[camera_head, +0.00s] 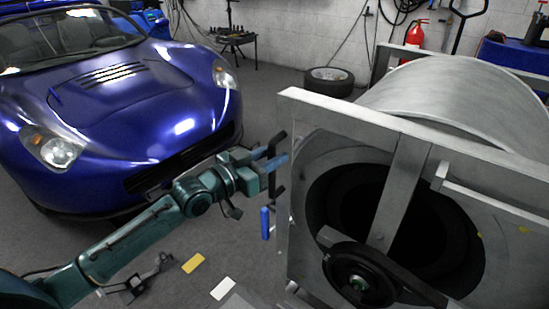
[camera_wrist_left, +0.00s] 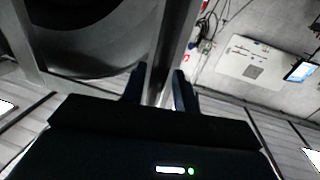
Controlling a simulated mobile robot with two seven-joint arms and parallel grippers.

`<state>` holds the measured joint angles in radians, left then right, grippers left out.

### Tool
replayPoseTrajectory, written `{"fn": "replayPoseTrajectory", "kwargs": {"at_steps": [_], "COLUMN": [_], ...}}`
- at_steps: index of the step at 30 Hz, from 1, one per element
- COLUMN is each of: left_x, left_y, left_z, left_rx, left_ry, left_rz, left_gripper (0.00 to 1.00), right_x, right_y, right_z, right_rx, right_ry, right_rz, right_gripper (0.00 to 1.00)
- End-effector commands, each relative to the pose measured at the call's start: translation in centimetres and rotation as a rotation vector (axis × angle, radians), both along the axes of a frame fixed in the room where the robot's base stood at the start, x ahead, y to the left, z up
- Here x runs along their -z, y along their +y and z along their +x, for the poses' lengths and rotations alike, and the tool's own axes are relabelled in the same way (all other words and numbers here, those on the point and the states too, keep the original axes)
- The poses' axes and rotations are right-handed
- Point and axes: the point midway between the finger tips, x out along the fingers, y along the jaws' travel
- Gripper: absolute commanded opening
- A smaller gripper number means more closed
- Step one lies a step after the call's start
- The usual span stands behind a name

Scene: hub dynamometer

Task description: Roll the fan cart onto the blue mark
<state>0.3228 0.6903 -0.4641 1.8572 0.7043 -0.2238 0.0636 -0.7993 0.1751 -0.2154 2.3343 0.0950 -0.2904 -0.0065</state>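The fan cart is a large grey metal frame (camera_head: 345,118) around a round drum (camera_head: 455,95), filling the right of the head view. Its dark round opening (camera_head: 350,205) faces me. My left gripper (camera_head: 277,160) is at the left edge of this frame. In the left wrist view its two dark fingers (camera_wrist_left: 159,90) are apart, with a grey upright post (camera_wrist_left: 172,45) showing between them. I cannot tell whether they touch it. A blue strip (camera_head: 265,223) shows below the gripper; I cannot tell if it is the floor mark. My right gripper is out of view.
A blue car (camera_head: 110,120) stands close at the left, near my left arm. A yellow patch (camera_head: 193,263) and a white patch (camera_head: 222,288) lie on the floor in front. A tyre (camera_head: 329,82) and a red extinguisher (camera_head: 416,34) are behind the cart.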

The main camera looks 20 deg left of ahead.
Motion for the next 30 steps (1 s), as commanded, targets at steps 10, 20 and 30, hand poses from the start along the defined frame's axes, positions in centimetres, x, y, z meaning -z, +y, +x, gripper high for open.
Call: {"fn": "replayPoseTrajectory", "kwargs": {"at_steps": [10,20,30], "left_x": [0.1,0.2,0.1], "left_y": [-0.2,2.5,5.5], "left_z": [-0.4,-5.1,-9.8], "left_rx": [0.007,0.008,0.005], "left_ry": [0.002,0.004,0.005], "left_rz": [-0.005,0.000,-0.002], "left_gripper": [0.34,0.34,0.34], "right_x": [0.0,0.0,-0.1], "right_y": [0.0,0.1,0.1], "right_z": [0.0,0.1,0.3], "right_rx": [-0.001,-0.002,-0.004], "right_ry": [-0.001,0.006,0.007], "right_rz": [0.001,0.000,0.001], "right_gripper": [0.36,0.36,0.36]}}
